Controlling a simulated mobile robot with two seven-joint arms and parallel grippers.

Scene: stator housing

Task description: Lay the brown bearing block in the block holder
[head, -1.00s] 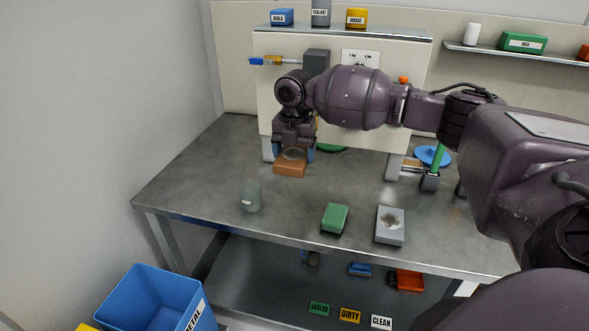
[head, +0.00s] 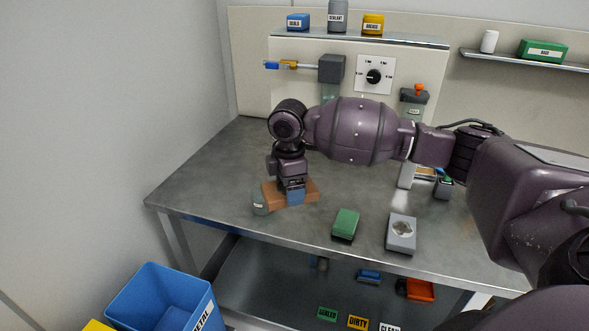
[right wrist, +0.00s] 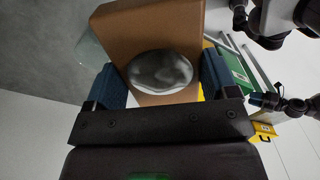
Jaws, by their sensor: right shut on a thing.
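The brown bearing block (head: 273,191) is in my right gripper (head: 294,196), over the left part of the bench. In the right wrist view the block (right wrist: 150,25) lies between the two blue fingers of the gripper (right wrist: 162,82), with its round silvery face (right wrist: 160,70) showing. I cannot tell whether the block touches the bench top. A grey block-shaped piece (head: 402,246) with a round pale centre lies near the front edge, right of the gripper; I cannot tell whether it is the block holder. My left gripper is not in view.
A greenish glass jar (head: 260,204) stands close against the block's left end. A green block (head: 346,223) lies between the gripper and the grey piece. A panel with a dial (head: 374,76) stands behind. The bench (head: 205,170) is clear at left.

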